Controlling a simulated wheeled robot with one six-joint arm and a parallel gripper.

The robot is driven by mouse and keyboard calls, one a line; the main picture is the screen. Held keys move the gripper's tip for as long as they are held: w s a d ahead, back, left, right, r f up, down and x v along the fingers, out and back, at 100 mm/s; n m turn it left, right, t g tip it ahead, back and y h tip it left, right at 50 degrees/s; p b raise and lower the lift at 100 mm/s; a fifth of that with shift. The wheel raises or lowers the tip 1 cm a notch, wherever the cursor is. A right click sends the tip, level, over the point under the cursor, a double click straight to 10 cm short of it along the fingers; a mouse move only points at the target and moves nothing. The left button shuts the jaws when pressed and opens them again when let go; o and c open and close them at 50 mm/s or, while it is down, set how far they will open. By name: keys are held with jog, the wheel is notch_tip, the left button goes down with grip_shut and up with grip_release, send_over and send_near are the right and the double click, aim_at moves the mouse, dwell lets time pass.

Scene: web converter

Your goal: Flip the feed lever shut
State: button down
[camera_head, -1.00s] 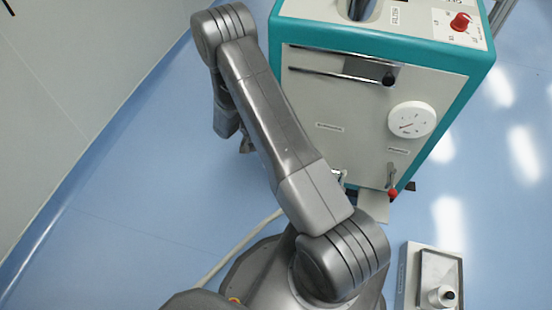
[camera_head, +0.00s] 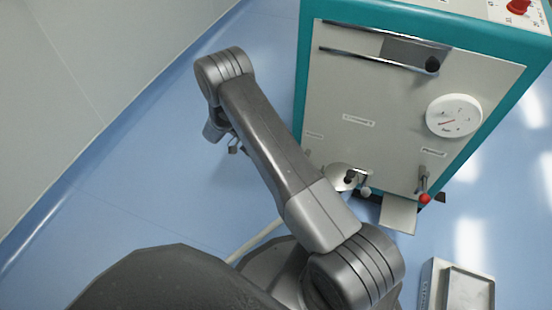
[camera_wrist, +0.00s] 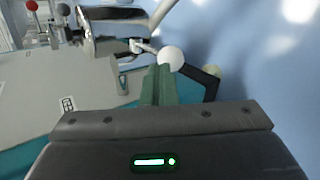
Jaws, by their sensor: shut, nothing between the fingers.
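I cannot read which label names the feed lever. In the wrist view, the white ball (camera_wrist: 171,57) is just beyond my gripper's green fingertips (camera_wrist: 163,68), on a thin metal arm by a shiny roller (camera_wrist: 115,32); whether they touch I cannot tell. The red ball (camera_wrist: 32,5) is at the top left. My gripper is shut and empty. In the head view it is hidden behind my arm.
The teal-edged machine (camera_head: 415,90) carries a white dial (camera_head: 454,116) and a rail handle with a black knob (camera_head: 432,65). A plate (camera_head: 398,214) juts out low in front. A grey tray (camera_head: 457,288) lies at lower right. Blue floor is open at left.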

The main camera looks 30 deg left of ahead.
jog(key=shift+s+f, duration=0.1)
jog(key=shift+f, duration=0.55)
jog(key=shift+a, duration=0.1)
jog(key=p+v, duration=0.2)
jog(key=v, duration=1.2)
jog(key=shift+r+p, duration=0.3)
jog(key=shift+p, duration=0.1)
jog(key=b+x, duration=0.2)
jog(key=x, duration=0.8)
jog(key=d+r+p, duration=0.1)
jog(key=d, duration=0.1)
jog(key=d+p, duration=0.1)
jog(key=w+d+r+p, duration=0.1)
jog(key=d+p, duration=0.1)
jog(key=shift+d+r, duration=0.3)
jog(key=shift+r, duration=0.05)
jog(key=shift+w+d+r+y+p, duration=0.15)
jog(key=shift+d+r+y+p, duration=0.4)
jog(key=shift+y+p, duration=0.45)
